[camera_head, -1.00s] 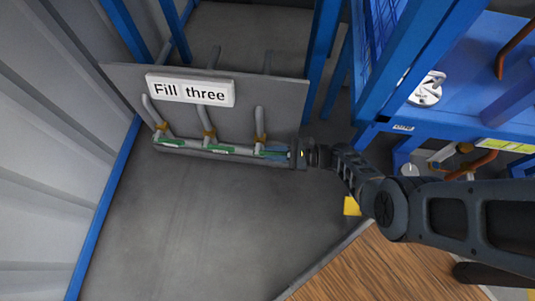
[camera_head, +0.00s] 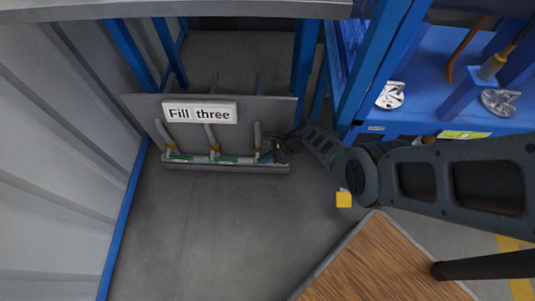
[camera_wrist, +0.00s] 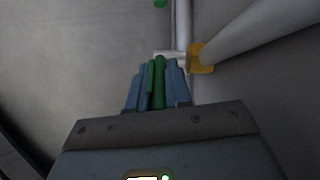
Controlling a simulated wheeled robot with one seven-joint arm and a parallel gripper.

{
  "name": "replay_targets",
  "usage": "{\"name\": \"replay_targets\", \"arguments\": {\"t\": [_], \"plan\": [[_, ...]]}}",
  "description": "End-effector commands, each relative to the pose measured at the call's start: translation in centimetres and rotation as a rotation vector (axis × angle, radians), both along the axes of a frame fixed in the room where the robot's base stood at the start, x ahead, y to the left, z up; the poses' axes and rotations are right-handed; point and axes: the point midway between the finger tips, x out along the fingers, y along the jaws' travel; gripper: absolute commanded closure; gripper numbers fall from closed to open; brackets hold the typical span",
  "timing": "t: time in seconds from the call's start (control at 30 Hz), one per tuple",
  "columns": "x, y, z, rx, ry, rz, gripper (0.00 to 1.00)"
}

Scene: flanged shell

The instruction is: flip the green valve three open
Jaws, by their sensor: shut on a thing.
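A grey panel (camera_head: 150,104) with a white "Fill three" sign (camera_head: 200,113) carries three upright pipes on a low horizontal pipe. Green valve handles show at the left pipe (camera_head: 180,159) and the middle pipe (camera_head: 227,161), both lying along the horizontal pipe. My gripper (camera_head: 268,154) is at the right-hand pipe and mostly hides that valve. In the wrist view, my gripper's blue fingers (camera_wrist: 156,86) are shut on a green handle (camera_wrist: 158,78). The handle's far end meets a white fitting (camera_wrist: 172,56) beside a yellow-orange collar (camera_wrist: 200,58).
Blue frame posts (camera_head: 308,60) and a blue shelf (camera_head: 425,80) stand right of the panel. A corrugated grey wall (camera_head: 60,150) is at left. A wooden top (camera_head: 375,265) lies at lower right, near a small yellow block (camera_head: 343,199). The grey floor before the panel is clear.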

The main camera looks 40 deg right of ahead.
Motion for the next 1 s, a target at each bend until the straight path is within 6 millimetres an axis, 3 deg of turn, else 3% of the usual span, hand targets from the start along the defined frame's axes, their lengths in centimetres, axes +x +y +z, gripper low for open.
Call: {"name": "replay_targets", "arguments": {"t": [0.53, 0.57, 0.8, 1.0], "plan": [[0.08, 0.12, 0.01, -0.019, 0.019, 0.001, 1.00], [0.08, 0.12, 0.01, -0.019, 0.019, 0.001, 0.80], [0.06, 0.12, 0.02, -0.019, 0.019, 0.001, 0.57], [0.05, 0.11, 0.04, -0.018, 0.019, 0.000, 0.56]]}}
